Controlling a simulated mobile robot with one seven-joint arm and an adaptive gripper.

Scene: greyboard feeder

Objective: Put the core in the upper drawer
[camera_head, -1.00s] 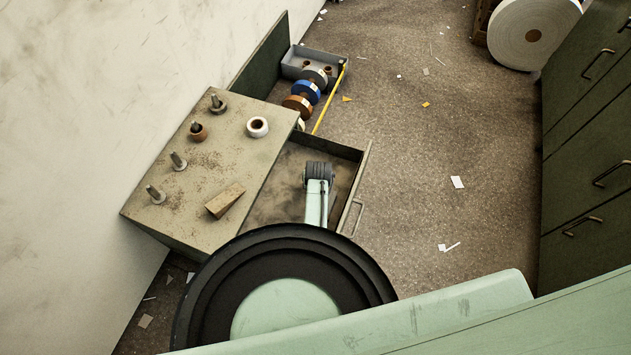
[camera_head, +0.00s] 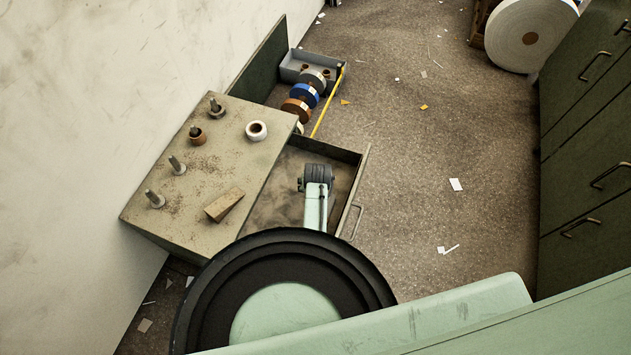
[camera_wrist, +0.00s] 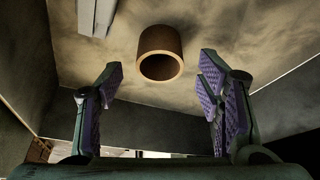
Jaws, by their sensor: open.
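A brown cardboard core (camera_wrist: 160,54), a short hollow ring, lies on a dusty floor between walls in the wrist view, apparently inside the open drawer (camera_head: 362,175). My gripper (camera_wrist: 160,76) is open, its purple-padded fingers to either side of the core in the picture. The core appears beyond the fingertips, with no visible contact. In the head view my gripper (camera_head: 317,176) is over the open drawer of the beige cabinet. The core is not visible there, likely hidden by my arm.
The cabinet top (camera_head: 215,170) holds upright pegs, one with a brown ring (camera_head: 196,138), a white roll (camera_head: 256,130) and a wooden wedge (camera_head: 224,204). A grey bin (camera_head: 318,64) and several tape rolls stand behind. A pale bar (camera_wrist: 97,15) lies near the core. Green drawers stand right.

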